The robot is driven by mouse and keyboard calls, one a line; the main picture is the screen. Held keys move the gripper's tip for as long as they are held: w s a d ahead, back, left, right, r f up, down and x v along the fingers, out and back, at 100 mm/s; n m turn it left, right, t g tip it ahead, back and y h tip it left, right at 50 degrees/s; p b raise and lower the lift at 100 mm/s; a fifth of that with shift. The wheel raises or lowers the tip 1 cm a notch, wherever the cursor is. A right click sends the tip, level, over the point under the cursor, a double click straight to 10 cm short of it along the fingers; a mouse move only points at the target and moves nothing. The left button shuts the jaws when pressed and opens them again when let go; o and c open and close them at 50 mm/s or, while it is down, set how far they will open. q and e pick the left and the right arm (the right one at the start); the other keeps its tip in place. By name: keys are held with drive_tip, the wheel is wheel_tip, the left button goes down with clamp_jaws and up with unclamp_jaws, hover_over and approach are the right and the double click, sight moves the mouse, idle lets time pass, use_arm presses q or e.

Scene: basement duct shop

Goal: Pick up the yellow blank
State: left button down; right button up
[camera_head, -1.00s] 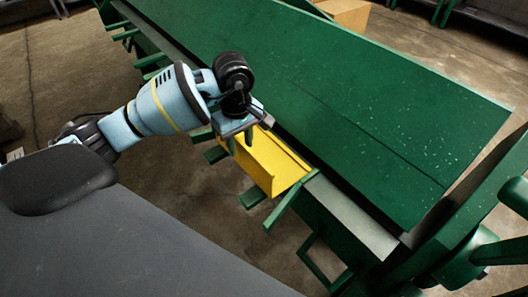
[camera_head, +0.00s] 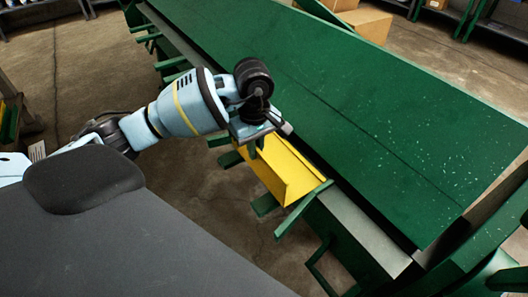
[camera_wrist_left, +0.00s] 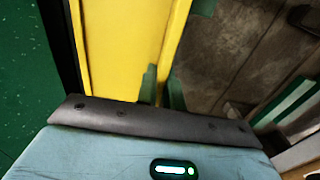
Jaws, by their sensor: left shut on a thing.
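The yellow blank (camera_head: 282,170) is a bent sheet piece at the front edge of the large green machine, above its green support arms. It also shows in the left wrist view (camera_wrist_left: 125,45), running up from my gripper. Whether the blank is clear of the supports cannot be told. My right gripper is not in view.
The green machine (camera_head: 360,110) with its long sloping top fills the right side. Green support arms (camera_head: 300,210) stick out along its front edge. Cardboard boxes (camera_head: 366,24) stand behind it. Bare concrete floor (camera_head: 200,205) lies in front of the machine.

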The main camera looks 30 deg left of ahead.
use_arm(q)
drive_tip(key=shift+r, duration=0.6)
wheel_tip(320, 180, up, 2)
drive_tip(key=shift+r, duration=0.2)
drive_tip(key=s+d+r+b, duration=0.1)
drive_tip(key=s+d, duration=0.1)
drive_tip(key=s, duration=1.4)
drive_tip(key=shift+d, duration=0.2)
drive_tip(key=shift+r, duration=0.1)
